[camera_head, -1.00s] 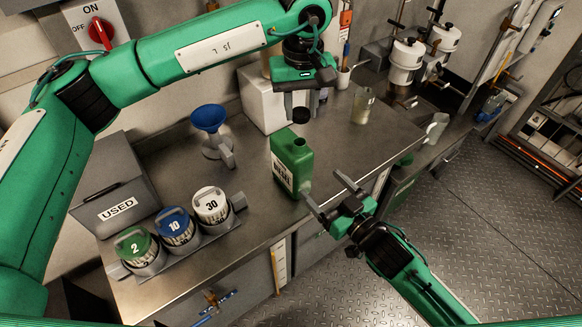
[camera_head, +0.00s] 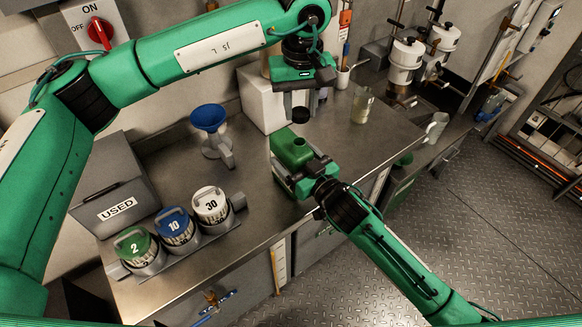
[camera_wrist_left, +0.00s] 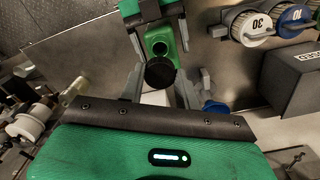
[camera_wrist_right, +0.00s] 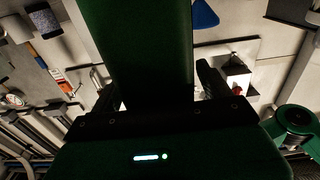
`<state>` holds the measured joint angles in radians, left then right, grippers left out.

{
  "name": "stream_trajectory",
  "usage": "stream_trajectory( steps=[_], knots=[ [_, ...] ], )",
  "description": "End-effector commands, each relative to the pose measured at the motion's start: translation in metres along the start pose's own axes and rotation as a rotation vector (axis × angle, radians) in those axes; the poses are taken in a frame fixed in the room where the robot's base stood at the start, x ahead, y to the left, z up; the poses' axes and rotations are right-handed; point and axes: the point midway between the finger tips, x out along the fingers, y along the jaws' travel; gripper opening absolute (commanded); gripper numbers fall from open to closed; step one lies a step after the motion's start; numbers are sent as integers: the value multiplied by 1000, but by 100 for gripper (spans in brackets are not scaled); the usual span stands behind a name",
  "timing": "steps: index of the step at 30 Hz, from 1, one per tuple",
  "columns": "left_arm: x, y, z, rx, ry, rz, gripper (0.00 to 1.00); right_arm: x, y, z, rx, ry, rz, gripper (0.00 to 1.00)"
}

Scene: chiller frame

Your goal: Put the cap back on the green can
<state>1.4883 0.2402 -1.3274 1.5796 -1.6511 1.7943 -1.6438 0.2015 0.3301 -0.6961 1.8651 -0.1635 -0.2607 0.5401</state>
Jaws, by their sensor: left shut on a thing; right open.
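The green can (camera_head: 292,148) stands upright on the steel bench with its top opening uncovered. My left gripper (camera_head: 300,100) is shut on the black cap (camera_head: 300,115), holding it above and slightly behind the can. In the left wrist view the cap (camera_wrist_left: 160,75) sits between the fingertips, with the can (camera_wrist_left: 158,42) beyond it. My right gripper (camera_head: 295,178) is open, low around the can's body, with a finger on either side. In the right wrist view the can (camera_wrist_right: 140,50) is a large dark shape between the fingers. Contact there cannot be told.
A blue funnel (camera_head: 208,118) stands left of the can. Containers marked 2 (camera_head: 136,247), 10 (camera_head: 175,228) and 30 (camera_head: 211,207) line the front left, by the grey USED box (camera_head: 115,200). A white box (camera_head: 262,98) is behind. A beaker (camera_head: 362,105) stands at the right.

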Motion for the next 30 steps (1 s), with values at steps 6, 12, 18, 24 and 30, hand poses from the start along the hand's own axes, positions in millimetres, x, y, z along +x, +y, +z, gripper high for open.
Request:
stream_trajectory(
  steps=[6, 12, 18, 24, 30],
  knots=[
    [0, 0, 0, 0, 0, 0, 12, 0, 0, 0, 0, 0, 0, 80],
    [0, 0, 0, 0, 0, 0, 12, 0, 0, 0, 0, 0, 0, 45],
    [0, 0, 0, 0, 0, 0, 12, 0, 0, 0, -1, 0, 0, 13],
    [17, 0, 0, 0, -2, -2, 12, 0, 0, 0, -1, 0, 0, 14],
    [46, 0, 1, 0, -1, -1, 12, 0, 0, 0, -1, 0, 0, 14]
  ],
)
